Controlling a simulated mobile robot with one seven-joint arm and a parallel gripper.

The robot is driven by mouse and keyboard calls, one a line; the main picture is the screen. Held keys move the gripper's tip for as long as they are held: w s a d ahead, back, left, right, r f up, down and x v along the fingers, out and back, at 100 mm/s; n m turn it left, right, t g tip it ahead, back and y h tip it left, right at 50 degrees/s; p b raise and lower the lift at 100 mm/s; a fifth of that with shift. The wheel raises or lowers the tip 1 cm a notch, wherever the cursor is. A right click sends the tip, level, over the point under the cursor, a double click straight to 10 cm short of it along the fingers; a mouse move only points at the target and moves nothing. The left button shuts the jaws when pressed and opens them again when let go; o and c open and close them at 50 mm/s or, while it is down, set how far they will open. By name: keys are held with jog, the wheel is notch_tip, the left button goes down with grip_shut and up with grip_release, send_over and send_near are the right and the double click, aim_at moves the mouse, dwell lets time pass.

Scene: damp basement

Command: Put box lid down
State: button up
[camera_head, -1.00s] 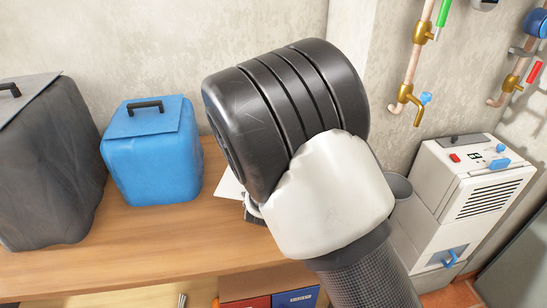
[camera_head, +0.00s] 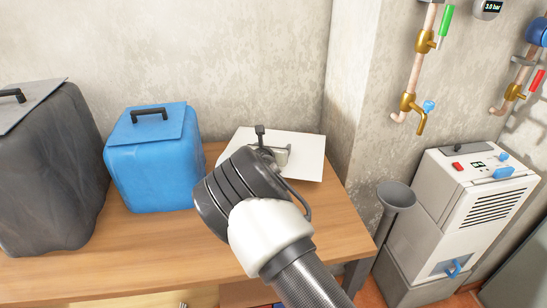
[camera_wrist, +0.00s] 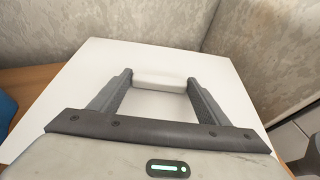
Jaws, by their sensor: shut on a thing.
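The white square box lid (camera_head: 305,158) is at the right end of the wooden table, flat or nearly so. I cannot tell whether it touches the tabletop. It fills much of the wrist view (camera_wrist: 75,95). My gripper (camera_head: 271,152) is above the lid. In the wrist view, its two dark fingers (camera_wrist: 160,84) are on either side of the lid's pale handle (camera_wrist: 160,78) and are shut on it. My wrist hides the lid's near left part in the head view.
The wooden table (camera_head: 140,245) is clear in front. A blue box (camera_head: 155,170) with its own lid stands left of the white lid, and a larger dark grey box (camera_head: 55,170) farther left. The wall is behind. A grey funnel (camera_head: 396,196) and a white machine (camera_head: 465,215) stand right.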

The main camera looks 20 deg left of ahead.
notch_tip(320, 180, down, 4)
jog(key=shift+r+b, duration=0.2)
jog(key=shift+b, duration=0.35)
jog(key=shift+w+a+f, duration=0.15)
jog(key=shift+w+f, duration=0.05)
jog(key=shift+f, duration=0.2)
jog(key=o, duration=1.3)
